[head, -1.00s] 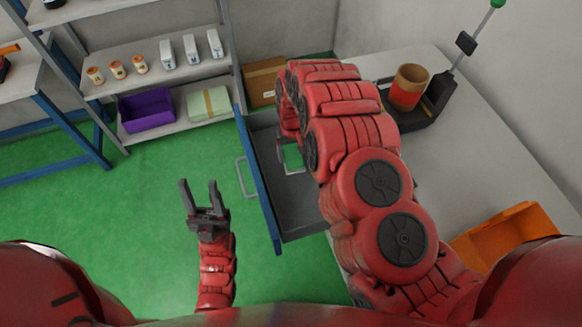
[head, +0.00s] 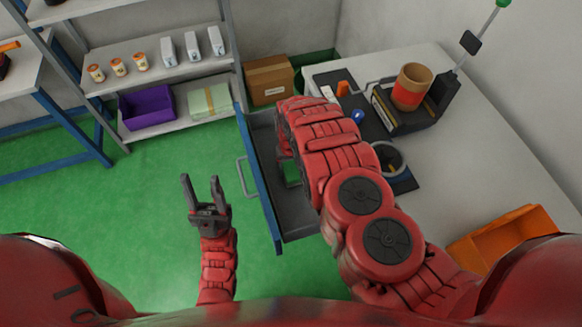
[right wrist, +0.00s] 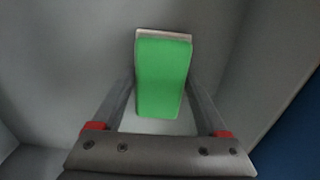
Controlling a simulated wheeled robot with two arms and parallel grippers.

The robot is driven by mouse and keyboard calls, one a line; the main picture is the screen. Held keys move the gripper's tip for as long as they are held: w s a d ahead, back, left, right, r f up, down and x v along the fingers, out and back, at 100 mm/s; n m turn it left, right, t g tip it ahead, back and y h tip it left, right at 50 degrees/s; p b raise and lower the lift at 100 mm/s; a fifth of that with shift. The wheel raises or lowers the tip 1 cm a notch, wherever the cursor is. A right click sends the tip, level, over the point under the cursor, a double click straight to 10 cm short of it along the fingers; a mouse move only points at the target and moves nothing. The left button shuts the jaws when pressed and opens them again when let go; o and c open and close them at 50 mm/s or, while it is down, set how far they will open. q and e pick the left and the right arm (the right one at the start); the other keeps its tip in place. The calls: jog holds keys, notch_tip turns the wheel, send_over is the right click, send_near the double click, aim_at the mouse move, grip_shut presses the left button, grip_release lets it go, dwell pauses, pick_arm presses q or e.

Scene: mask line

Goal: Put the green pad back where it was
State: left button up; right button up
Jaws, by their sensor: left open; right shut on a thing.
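The green pad (right wrist: 162,75), a green block with a pale edge, lies between the fingers of my right gripper (right wrist: 160,98) in the right wrist view. The gripper is shut on it. In the head view only a small part of the pad (head: 292,174) shows, beside my right arm, which hides most of that gripper. Pad and gripper are in or just over the open grey drawer (head: 300,218); I cannot tell whether the pad touches its floor. My left gripper (head: 199,181) is open and empty, over the green floor left of the drawer.
The drawer's blue front (head: 262,190) stands out from the desk (head: 470,165). On the desk are a black stand with a brown and red cup (head: 411,88), dark mats and an orange bin (head: 505,235). A shelf with a purple bin (head: 147,108) stands at the back left.

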aim_at(290, 168)
jog(key=shift+f, duration=0.15)
jog(key=shift+f, duration=0.25)
jog(key=o, duration=1.2)
jog(key=shift+r, duration=6.25)
